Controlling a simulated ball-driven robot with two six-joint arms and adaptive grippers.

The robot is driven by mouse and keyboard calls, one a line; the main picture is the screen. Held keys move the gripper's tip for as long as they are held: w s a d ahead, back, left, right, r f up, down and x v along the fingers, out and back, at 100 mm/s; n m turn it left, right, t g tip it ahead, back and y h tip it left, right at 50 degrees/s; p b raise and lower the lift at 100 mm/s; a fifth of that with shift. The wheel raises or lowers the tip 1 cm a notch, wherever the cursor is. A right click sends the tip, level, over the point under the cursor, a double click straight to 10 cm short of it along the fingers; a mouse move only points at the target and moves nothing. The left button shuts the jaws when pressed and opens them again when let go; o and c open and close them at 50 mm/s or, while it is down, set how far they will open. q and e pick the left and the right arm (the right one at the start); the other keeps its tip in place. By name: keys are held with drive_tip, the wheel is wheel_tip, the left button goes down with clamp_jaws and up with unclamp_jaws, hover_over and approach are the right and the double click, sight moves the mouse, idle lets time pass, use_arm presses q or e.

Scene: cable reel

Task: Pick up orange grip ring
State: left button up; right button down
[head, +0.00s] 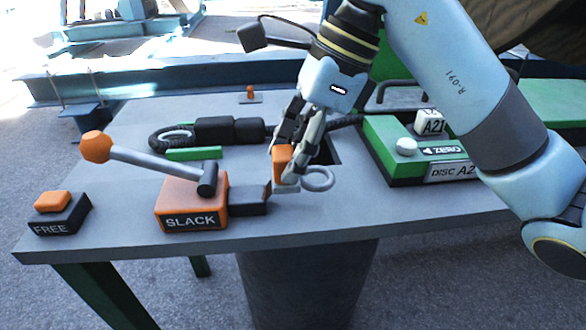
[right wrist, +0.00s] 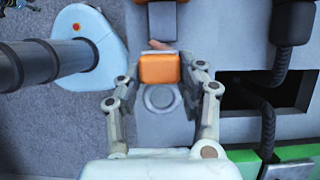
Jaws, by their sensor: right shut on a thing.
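The orange grip (head: 282,160) stands upright near the front middle of the table, beside a grey metal ring (head: 318,179). In the right wrist view the orange grip (right wrist: 158,68) sits between the fingertips, with the ring (right wrist: 160,97) just below it in the picture. My right gripper (head: 290,158) comes down from above and is shut on the orange grip. Its fingers hide part of the grip. I cannot tell whether the ring touches the table. My left gripper is not in view.
A SLACK box (head: 190,205) with an orange-knobbed lever stands left of the grip, its dark block (head: 248,201) close by. A FREE button (head: 58,213) is at far left. A green ZERO unit (head: 400,165) stands right. A dark slot (right wrist: 262,92) and black cable lie nearby.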

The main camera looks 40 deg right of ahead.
use_arm(q)
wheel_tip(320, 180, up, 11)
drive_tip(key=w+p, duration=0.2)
drive_tip(key=p, duration=0.8)
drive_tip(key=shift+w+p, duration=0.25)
drive_tip(key=shift+p, duration=0.05)
use_arm(e)
drive_tip(key=s+d+r, duration=0.5)
drive_tip(key=s+r, duration=0.1)
drive_tip(key=s, duration=0.4)
drive_tip(key=shift+s+d+r, duration=0.15)
drive_tip(key=shift+s+r, duration=0.05)
drive_tip(key=shift+r, duration=0.1)
use_arm(q)
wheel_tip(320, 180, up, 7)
drive_tip(key=p, duration=0.7)
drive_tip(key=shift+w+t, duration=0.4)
use_arm(e)
wheel_tip(320, 180, up, 7)
drive_tip(key=shift+r, duration=0.15)
